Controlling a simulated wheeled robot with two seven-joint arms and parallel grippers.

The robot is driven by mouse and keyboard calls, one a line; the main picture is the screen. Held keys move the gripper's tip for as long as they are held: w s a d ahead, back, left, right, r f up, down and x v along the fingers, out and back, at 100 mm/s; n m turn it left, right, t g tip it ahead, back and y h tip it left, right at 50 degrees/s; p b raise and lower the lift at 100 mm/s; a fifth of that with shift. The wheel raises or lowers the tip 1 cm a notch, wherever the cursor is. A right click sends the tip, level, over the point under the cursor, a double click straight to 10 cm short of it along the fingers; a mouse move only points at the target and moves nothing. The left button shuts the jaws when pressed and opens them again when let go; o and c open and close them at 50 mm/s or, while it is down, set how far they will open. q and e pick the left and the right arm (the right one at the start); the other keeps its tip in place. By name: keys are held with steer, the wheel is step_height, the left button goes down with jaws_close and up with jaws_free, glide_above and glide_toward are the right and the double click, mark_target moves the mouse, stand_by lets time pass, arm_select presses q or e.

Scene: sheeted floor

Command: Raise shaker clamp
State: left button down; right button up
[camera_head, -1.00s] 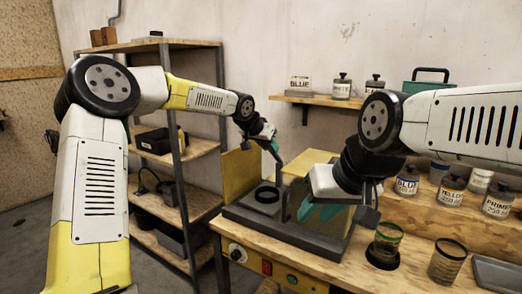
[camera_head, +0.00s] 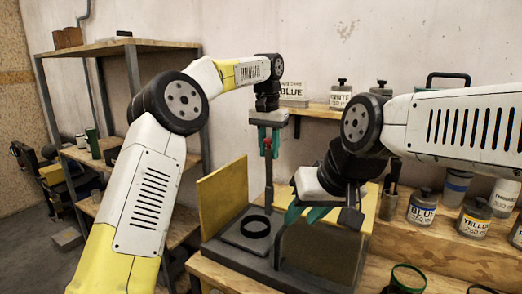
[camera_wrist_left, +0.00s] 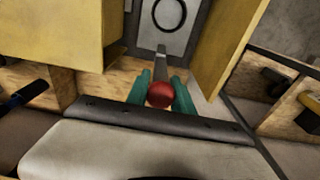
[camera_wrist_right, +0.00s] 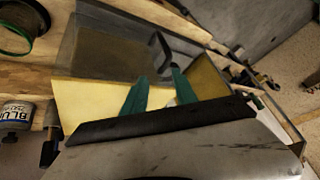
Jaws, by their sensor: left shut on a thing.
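The shaker (camera_head: 218,248) is a grey machine on the bench with yellow panels and a black ring (camera_head: 254,227) on its plate. A dark upright lever (camera_head: 268,182) with a red knob (camera_head: 267,142) rises beside the ring. My left gripper (camera_head: 268,146) points down from above and is shut on the red knob. In the left wrist view, the red knob (camera_wrist_left: 160,94) sits between the teal fingers. My right gripper (camera_head: 308,214) is at the shaker's right side; in the right wrist view its fingers (camera_wrist_right: 158,88) are apart, with nothing clearly gripped.
A yellow panel (camera_head: 222,198) stands left of the lever. Labelled paint cans (camera_head: 422,207) stand on the wooden step at right. An open jar (camera_head: 408,279) is at the bench front. A shelf rack (camera_head: 130,65) is at left, a wall shelf (camera_head: 310,110) behind.

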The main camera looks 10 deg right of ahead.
arm_select(q)
steer(key=shift+w+d+f, duration=0.1)
steer(key=shift+f, duration=0.05)
stand_by(0.4)
steer(key=c, duration=1.1)
jaws_free()
steer(key=shift+c, duration=0.2)
steer(key=shift+w+r, duration=0.1)
steer(key=shift+r, duration=3.7)
steer(key=shift+s, duration=0.25)
